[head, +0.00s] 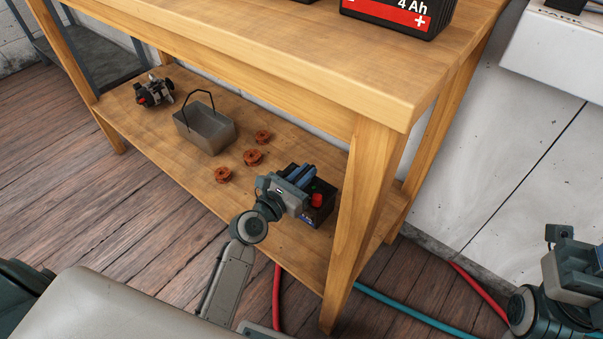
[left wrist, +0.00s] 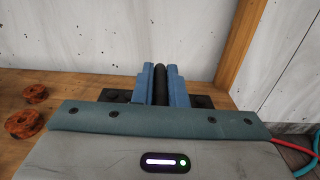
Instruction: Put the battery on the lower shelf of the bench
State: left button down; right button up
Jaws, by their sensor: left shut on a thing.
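A small dark battery (head: 322,212) with a red terminal cap is at the right end of the bench's lower shelf (head: 190,185), beside the front leg. My left gripper (head: 299,174) is shut on it from above. In the left wrist view the blue fingers of my left gripper (left wrist: 160,82) close on a black bar, with the battery's dark top (left wrist: 204,101) showing beside them. The battery is on or just above the shelf; its underside is too hidden to tell. My right gripper (head: 572,262) shows at the right edge, away from the bench; its jaws are unclear.
The lower shelf also bears several copper-coloured coils (head: 253,157), a grey metal basket (head: 205,130) with a raised handle and a small machine part (head: 154,92). A larger black and red battery (head: 398,14) stands on the bench top (head: 255,45). Red and teal hoses (head: 410,312) lie on the floor.

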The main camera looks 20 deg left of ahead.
aim_at(304, 190)
pick_arm(q)
jog(key=shift+f+b, duration=0.65)
jog(key=shift+f, duration=0.3)
jog(key=c, duration=1.9)
grip_release()
jog(key=shift+f, duration=0.35)
jog(key=o, duration=0.4)
jog(key=shift+r, duration=0.1)
jog(key=shift+o, duration=0.2)
